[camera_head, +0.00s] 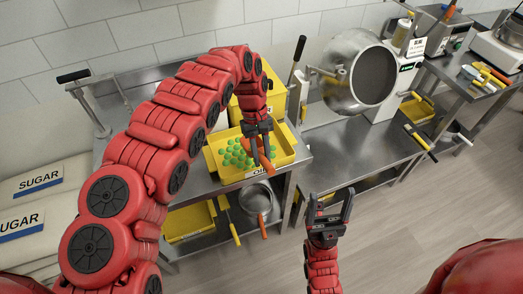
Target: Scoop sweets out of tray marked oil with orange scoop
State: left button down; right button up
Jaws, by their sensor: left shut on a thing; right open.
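The yellow tray (284,153) stands on the steel table and holds several green sweets (233,155). Its front carries a label that appears to read OIL (258,173). My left gripper (259,134) is over the right part of the tray, shut on the orange scoop (266,160). The scoop points down among or just above the sweets; I cannot tell whether it touches them. Its lower end is partly hidden. My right gripper (331,204) is open and empty, in front of the table over the floor.
A yellow box (266,96) stands behind the tray. A steel drum (360,73) is at the back right over a second table (345,150). A pot (257,200) and a yellow tray (188,224) sit on the lower shelf. Sugar sacks (40,190) lie left. Floor is free at right.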

pick_arm(q)
jog(key=b, duration=0.3)
send_over(262, 169)
jog(key=s, duration=0.4)
notch_tip(262, 169, down, 7)
jog(key=shift+a+f, duration=0.2)
jog(key=shift+f, duration=0.15)
jog(key=r+p, duration=0.3)
jog(key=p, duration=0.1)
jog(key=s+r+t+p, duration=0.1)
jog(key=r+p, duration=0.2)
jog(key=p, duration=0.2)
jog(key=r+t+p, duration=0.1)
jog(key=r+p, duration=0.2)
jog(key=p, duration=0.2)
jog(key=shift+s+d+r+y, duration=0.25)
jog(key=shift+d+r+y, duration=0.05)
jog(key=shift+y, duration=0.1)
jog(key=shift+s+r+t+p, duration=0.1)
jog(key=shift+t+p, duration=0.2)
jog(key=shift+p, duration=0.15)
